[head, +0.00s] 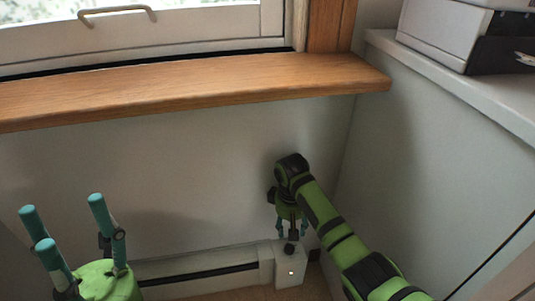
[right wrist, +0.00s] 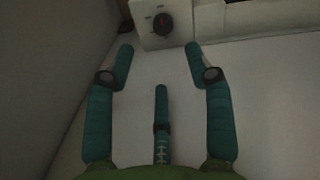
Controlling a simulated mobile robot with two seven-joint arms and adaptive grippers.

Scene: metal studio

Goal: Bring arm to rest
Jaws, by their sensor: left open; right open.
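My left gripper (head: 57,222) shows at the lower left of the head view. Its green palm and teal fingers point up, spread apart, with nothing between them. My right arm (head: 345,240) comes in from the lower right, green with black bands, and bends down at the wrist. My right gripper (head: 291,230) hangs in front of the wall, just above a white box. In the right wrist view its teal fingers (right wrist: 160,62) are spread and empty.
The white box (head: 290,271) with a dark knob (right wrist: 160,24) ends a baseboard heater (head: 195,275) along the wall. A wooden sill (head: 200,85) juts out above, under a window. A grey side partition (head: 430,170) stands on the right, with boxes (head: 470,35) on its ledge.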

